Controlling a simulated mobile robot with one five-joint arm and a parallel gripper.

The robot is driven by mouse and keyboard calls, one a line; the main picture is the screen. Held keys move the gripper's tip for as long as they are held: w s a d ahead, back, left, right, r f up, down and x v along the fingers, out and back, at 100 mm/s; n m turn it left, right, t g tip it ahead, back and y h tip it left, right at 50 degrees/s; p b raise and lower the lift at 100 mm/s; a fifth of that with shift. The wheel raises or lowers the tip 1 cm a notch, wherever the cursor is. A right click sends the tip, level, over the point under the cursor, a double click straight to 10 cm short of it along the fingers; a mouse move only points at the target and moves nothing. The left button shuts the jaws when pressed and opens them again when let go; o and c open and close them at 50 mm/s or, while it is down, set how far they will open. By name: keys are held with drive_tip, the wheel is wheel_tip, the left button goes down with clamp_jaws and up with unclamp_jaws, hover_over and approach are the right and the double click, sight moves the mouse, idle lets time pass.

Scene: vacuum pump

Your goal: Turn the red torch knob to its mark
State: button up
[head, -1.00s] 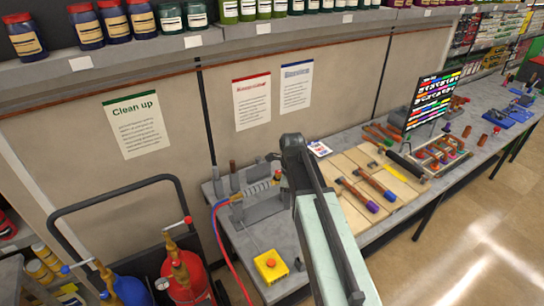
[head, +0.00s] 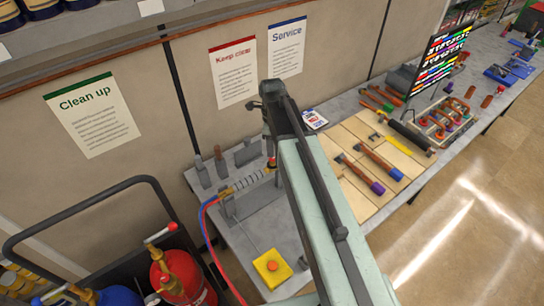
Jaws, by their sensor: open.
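My gripper (head: 268,142) points down from the end of my arm, just above the knob in the picture. It is open, but my arm largely covers its fingers. I cannot tell whether it touches the knob. The mark for the knob is too small to make out.
A yellow box with an orange button (head: 272,268) sits on the bench in front. Grey upright tools (head: 221,165) stand behind the torch. Wooden boards (head: 355,150) with hammers lie right of my arm. A cart (head: 90,215) with red and blue cylinders stands left.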

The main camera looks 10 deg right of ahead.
sight(272, 159)
wheel_tip(272, 159, down, 7)
drive_tip(key=b, duration=0.6)
drive_tip(key=shift+d, duration=0.1)
drive_tip(key=shift+s, duration=0.1)
drive_tip(key=shift+r, duration=0.1)
